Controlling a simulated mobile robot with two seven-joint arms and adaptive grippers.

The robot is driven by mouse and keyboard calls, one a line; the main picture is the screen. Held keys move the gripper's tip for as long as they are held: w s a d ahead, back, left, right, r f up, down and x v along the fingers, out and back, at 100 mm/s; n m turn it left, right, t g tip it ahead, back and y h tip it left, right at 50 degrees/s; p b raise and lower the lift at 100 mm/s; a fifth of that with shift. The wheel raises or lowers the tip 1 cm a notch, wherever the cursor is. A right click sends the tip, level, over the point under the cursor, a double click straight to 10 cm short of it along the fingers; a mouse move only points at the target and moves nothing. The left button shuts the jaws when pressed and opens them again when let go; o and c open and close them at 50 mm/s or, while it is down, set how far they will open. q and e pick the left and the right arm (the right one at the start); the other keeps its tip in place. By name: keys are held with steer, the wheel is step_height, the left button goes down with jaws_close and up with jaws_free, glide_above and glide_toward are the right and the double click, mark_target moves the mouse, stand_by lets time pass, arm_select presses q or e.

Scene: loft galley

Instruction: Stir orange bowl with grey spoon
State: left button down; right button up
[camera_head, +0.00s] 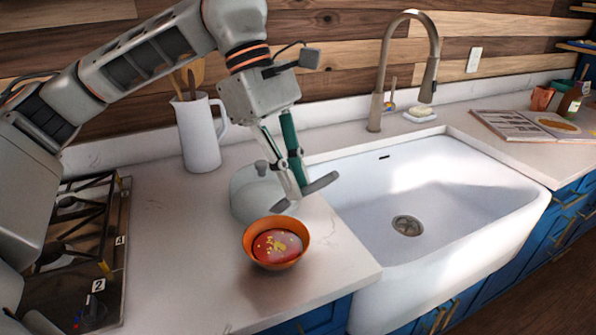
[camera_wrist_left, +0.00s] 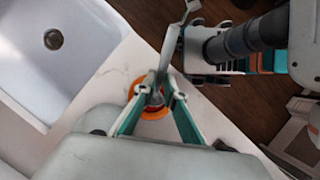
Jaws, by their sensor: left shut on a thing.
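The orange bowl (camera_head: 249,249) stands on the white counter near its front edge and holds red contents with yellow bits. It also shows in the left wrist view (camera_wrist_left: 155,114), partly hidden behind my gripper and the spoon. My left gripper (camera_head: 301,190) is shut on the grey spoon (camera_head: 322,183), above and behind the bowl to the right. The spoon lies across the fingertips, tilted, and appears clear of the bowl. In the left wrist view the spoon (camera_wrist_left: 168,55) reaches up from the fingertips. My right gripper is not identifiable.
A pale lidded pot (camera_head: 248,192) stands close behind the bowl. A white jug (camera_head: 199,137) with wooden utensils is at the back. The stove (camera_head: 118,255) is at left, the white sink (camera_head: 455,195) at right. Counter left of the bowl is clear.

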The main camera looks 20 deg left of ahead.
arm_select(q)
steer(key=shift+s+d+f, duration=0.1)
steer(key=shift+d+f, duration=0.15)
steer(key=shift+f, duration=0.1)
steer(key=shift+b+x, duration=0.7)
steer(key=shift+x, duration=0.05)
steer(key=d+f+b, duration=0.1)
steer(key=d, duration=0.1)
steer(key=b, duration=0.3)
glide_above(304, 253)
steer(key=shift+f, duration=2.8)
steer(key=shift+w+a+f, duration=0.2)
steer(key=shift+a+f, duration=0.8)
steer(key=shift+f, duration=0.15)
arm_select(e)
steer(key=shift+w+d+f, duration=0.1)
steer(key=shift+d+f, duration=0.1)
steer(key=shift+f, duration=0.5)
steer(key=shift+d+f, duration=0.25)
steer(key=shift+f, duration=0.45)
steer(key=shift+w+d+f, duration=0.1)
steer(key=shift+d+f, duration=0.1)
steer(key=shift+f, duration=0.5)
